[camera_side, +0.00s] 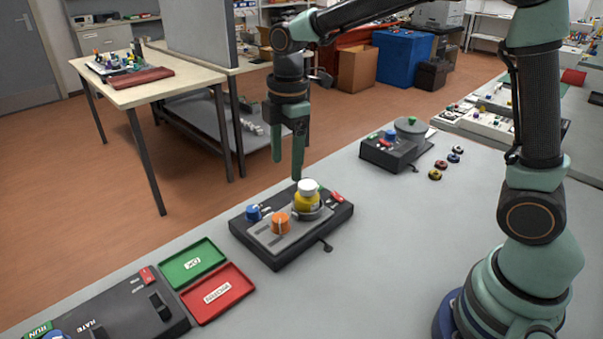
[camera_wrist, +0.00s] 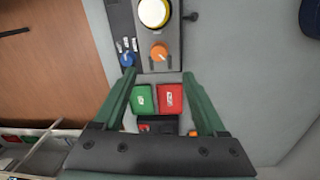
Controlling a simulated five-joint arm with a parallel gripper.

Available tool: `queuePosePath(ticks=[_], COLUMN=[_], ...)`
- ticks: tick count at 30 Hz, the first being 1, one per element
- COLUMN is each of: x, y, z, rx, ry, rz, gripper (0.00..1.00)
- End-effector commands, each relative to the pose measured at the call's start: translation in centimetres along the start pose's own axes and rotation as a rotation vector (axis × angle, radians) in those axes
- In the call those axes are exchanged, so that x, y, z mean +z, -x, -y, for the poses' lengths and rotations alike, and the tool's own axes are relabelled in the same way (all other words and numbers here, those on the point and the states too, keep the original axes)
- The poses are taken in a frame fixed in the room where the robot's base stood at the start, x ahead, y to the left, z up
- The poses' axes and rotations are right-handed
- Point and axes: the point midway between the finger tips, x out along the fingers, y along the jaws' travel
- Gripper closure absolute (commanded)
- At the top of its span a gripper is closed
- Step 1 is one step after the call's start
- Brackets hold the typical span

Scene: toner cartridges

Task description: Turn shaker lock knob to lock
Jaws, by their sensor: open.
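The shaker (camera_side: 262,247) is a dark box with a grey top plate, in the middle of the side view. An orange knob (camera_side: 281,223) with a pale pointer mark sits on the plate; it also shows in the wrist view (camera_wrist: 158,53). A blue knob (camera_side: 254,213) is at the box's left edge. A yellow bottle (camera_side: 307,202) with a white cap stands upright in the holder behind the orange knob. I cannot read which knob is marked lock. My gripper (camera_side: 288,164) is open and empty above the shaker, fingers pointing down, touching nothing.
A green tray (camera_side: 168,271) and a red tray (camera_side: 240,285) lie left of the shaker, near a dark control panel (camera_side: 140,318). Another dark device (camera_side: 395,153) and several small rings (camera_side: 435,174) are farther back. The grey table is clear right of the shaker.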

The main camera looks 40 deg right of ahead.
Motion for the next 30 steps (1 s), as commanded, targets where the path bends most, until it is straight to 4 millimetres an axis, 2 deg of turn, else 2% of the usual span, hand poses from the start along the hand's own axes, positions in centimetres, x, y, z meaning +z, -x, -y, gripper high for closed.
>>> queuePosePath(ticks=[1, 4, 11, 24, 30], x=[-0.5, -1.1, -1.4, -1.1, -1.1], y=[-0.8, -1.8, -3.2, -11.0, -13.4], z=[-0.3, -0.7, -0.8, -0.3, -0.3], rx=[-0.021, -0.044, -0.058, -0.060, -0.057], ry=[0.056, 0.137, 0.183, 0.179, 0.179], rz=[0.007, 0.013, 0.016, 0.017, 0.016], gripper=[0.26, 0.26, 0.26, 0.26, 0.26])
